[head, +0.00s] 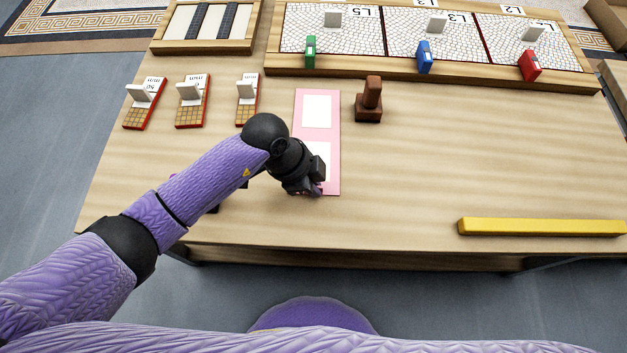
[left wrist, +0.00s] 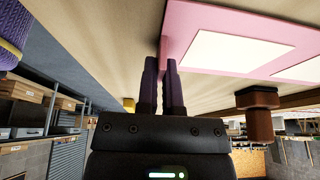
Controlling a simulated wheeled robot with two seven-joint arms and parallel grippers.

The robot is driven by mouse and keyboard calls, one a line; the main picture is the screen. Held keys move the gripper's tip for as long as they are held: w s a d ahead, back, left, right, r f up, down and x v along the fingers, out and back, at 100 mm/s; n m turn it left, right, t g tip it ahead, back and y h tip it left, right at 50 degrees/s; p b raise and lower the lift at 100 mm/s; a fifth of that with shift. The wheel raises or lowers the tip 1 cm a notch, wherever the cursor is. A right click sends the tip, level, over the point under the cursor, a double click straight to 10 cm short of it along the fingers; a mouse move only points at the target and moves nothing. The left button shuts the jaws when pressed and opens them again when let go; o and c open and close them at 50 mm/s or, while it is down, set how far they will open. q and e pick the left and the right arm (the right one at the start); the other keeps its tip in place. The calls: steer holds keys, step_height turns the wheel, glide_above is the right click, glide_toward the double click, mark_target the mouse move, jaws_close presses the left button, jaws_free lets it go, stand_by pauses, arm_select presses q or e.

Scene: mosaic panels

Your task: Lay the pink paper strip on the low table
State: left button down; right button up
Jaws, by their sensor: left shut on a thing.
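The pink paper strip (head: 332,182) has two white patches and lies along the wooden table (head: 440,160), near its middle. In the left wrist view the strip (left wrist: 182,30) reaches in from the upper right. My left gripper (head: 314,190) is at the strip's near end, and its fingers (left wrist: 165,75) are shut on the strip's edge. The arm hides part of the near white patch. I cannot tell whether the strip is lifted at all, or whether this table is the low one. My right gripper is not in view.
A brown stamp (head: 369,105) stands just right of the strip; it also shows in the left wrist view (left wrist: 259,120). Several red-edged sample boards (head: 192,110) lie left. A mosaic tray (head: 450,80) fills the back. A yellow bar (head: 540,227) lies front right. The right-middle tabletop is clear.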

arm_select(q)
steer(key=c, duration=0.8)
jaws_free()
steer(key=p+v, duration=0.7)
steer(key=v, duration=0.5)
steer(key=shift+r+p, duration=0.1)
steer(key=shift+p, duration=0.25)
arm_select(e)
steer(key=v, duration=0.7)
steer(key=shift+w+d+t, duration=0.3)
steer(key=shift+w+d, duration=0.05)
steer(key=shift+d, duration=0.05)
